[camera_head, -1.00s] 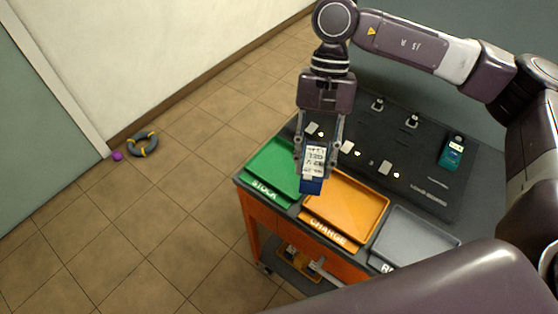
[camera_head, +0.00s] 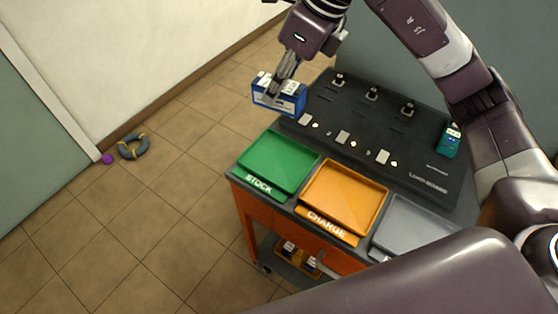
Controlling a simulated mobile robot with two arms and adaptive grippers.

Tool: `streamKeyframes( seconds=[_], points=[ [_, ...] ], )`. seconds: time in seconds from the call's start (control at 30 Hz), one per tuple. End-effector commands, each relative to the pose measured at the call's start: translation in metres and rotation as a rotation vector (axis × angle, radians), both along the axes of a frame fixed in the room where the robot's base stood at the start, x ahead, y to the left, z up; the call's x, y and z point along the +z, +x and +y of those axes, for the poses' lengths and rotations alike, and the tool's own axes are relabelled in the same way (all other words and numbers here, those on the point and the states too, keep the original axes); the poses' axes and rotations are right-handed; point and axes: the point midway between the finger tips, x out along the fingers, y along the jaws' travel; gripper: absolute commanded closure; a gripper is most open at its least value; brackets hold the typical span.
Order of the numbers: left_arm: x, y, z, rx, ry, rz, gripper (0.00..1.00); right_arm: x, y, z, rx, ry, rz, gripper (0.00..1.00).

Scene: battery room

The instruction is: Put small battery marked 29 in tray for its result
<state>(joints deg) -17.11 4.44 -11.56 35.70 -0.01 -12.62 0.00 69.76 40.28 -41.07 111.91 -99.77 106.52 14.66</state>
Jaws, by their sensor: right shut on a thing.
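My right gripper (camera_head: 284,88) is shut on a small blue battery (camera_head: 293,104) with a white label, too small to read. It holds the battery in the air at the back left of the cart, beyond the green tray. The green STOCK tray (camera_head: 262,188), the orange CHARGE tray (camera_head: 317,224) and a grey tray (camera_head: 404,225) stand in a row along the cart's front. All three look empty. The grey tray's lettering is hidden by my own arm. My left gripper is not in view.
A black load board (camera_head: 420,168) behind the trays carries several small fittings and a teal meter (camera_head: 451,140). More batteries (camera_head: 312,262) sit on the cart's lower shelf. A grey and yellow ring (camera_head: 133,147) and a purple ball (camera_head: 107,159) lie on the floor at left.

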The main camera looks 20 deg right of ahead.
Motion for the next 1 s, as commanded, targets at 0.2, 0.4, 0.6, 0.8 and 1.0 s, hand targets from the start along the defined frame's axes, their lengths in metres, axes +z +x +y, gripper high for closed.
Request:
streamKeyframes(
  seconds=[0.2, 0.4, 0.6, 0.8, 1.0],
  points=[
    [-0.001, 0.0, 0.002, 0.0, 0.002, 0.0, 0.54, 0.004, 0.006, -0.002, -0.132, 0.001, -0.002, 1.0],
    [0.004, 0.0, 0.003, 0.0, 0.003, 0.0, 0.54, -0.032, 0.005, -0.003, -0.143, 0.0, 0.006, 1.0],
    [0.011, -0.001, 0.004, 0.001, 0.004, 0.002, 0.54, -0.083, 0.004, -0.003, -0.14, 0.0, 0.007, 1.0],
    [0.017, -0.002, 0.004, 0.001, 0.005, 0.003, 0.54, -0.128, 0.005, -0.002, -0.139, 0.001, 0.005, 1.0],
    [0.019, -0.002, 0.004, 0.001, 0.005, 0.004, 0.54, -0.148, 0.006, -0.002, -0.14, 0.001, 0.0, 1.0]
  ],
)
